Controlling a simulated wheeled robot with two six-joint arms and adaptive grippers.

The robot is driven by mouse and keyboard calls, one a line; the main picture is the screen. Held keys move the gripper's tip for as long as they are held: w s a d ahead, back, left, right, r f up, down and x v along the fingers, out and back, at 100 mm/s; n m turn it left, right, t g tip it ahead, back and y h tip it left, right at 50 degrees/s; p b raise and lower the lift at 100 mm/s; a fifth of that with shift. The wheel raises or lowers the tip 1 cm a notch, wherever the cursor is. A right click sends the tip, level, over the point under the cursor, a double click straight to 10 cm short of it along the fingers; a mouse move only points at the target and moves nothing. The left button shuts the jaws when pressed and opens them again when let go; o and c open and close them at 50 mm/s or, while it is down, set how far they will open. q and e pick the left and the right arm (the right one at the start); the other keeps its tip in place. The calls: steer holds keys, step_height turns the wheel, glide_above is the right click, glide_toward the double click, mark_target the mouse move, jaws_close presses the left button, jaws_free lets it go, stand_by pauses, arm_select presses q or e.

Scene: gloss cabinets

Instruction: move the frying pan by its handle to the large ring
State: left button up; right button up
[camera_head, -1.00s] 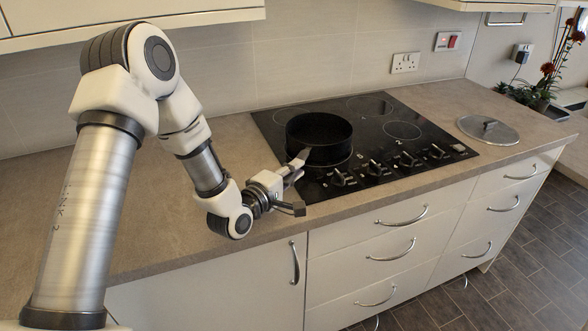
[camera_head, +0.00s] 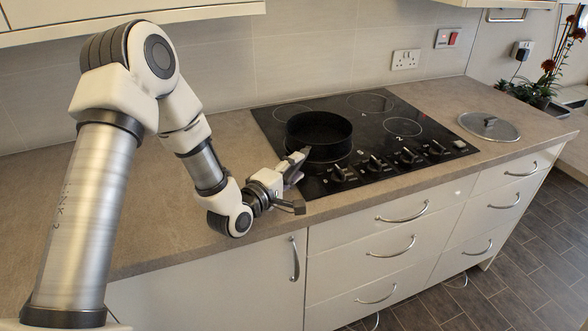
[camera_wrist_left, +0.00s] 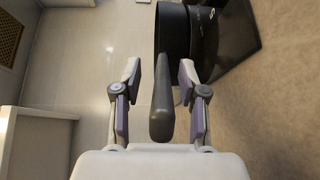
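The black frying pan (camera_head: 319,137) stands upright on the left front part of the black hob (camera_head: 348,100). Its dark handle (camera_wrist_left: 162,95) shows in the wrist view, pointing back toward my gripper. My left gripper (camera_head: 292,182) is at the hob's front left corner, near the pan. In the wrist view its open fingers (camera_wrist_left: 160,67) stand on both sides of the handle, with gaps on each side. In the head view the handle is mostly hidden by the gripper. Of the uncovered rings, the back right ring (camera_head: 370,103) looks largest. My right gripper is out of view.
A row of knobs (camera_head: 375,165) lines the hob's front edge. A flower pot (camera_head: 545,95) stands at the far right. The worktop (camera_head: 170,190) left of the hob is clear.

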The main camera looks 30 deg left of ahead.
arm_select(q)
steer(key=shift+s+f, duration=0.1)
steer(key=shift+s, duration=0.35)
steer(key=s, duration=0.4)
steer(key=s+a, duration=0.1)
steer(key=s, duration=0.1)
steer(key=shift+s+r, duration=0.35)
steer(key=shift+s, duration=0.05)
steer(key=shift+w, duration=0.1)
